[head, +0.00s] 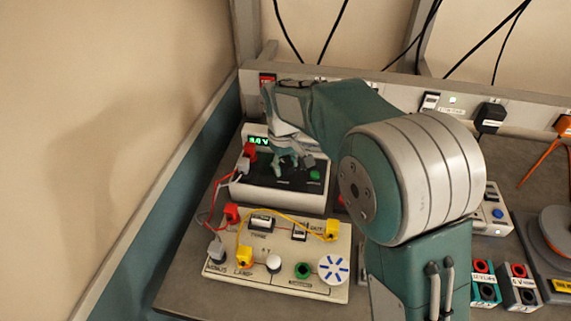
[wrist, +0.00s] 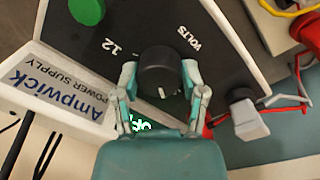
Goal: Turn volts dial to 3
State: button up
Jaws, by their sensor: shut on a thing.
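The black volts dial (wrist: 160,72) sits on the sloped dark panel of the Ampwick power supply (wrist: 60,90), between the printed "VOLTS" and "12". Its white mark points down the wrist picture, towards my gripper's palm. My gripper (wrist: 159,76) is shut on the dial, one finger on each side. In the head view, my gripper (head: 288,152) is over the power supply (head: 275,198), and it and the arm hide the dial. The green readout (head: 259,141) ends in ".0 V"; its first digit is unclear. The readout also shows partly behind my gripper in the wrist view (wrist: 140,124).
A green button (head: 314,174) is on the panel's right. Red and grey plugs (head: 249,151) stand at its left end, wired to a lamp board (head: 285,286) in front. Walls are close at left and back. Several small units lie right of my arm.

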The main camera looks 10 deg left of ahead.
aim_at(283, 165)
jog(key=shift+f+n, duration=0.1)
jog(key=shift+n, duration=0.9)
jog(key=o, duration=1.2)
jog(key=shift+a, duration=0.1)
jog(key=shift+c, duration=0.2)
notch_tip(283, 165, up, 12)
jog(key=shift+s+a, duration=0.2)
jog(key=shift+a, duration=0.05)
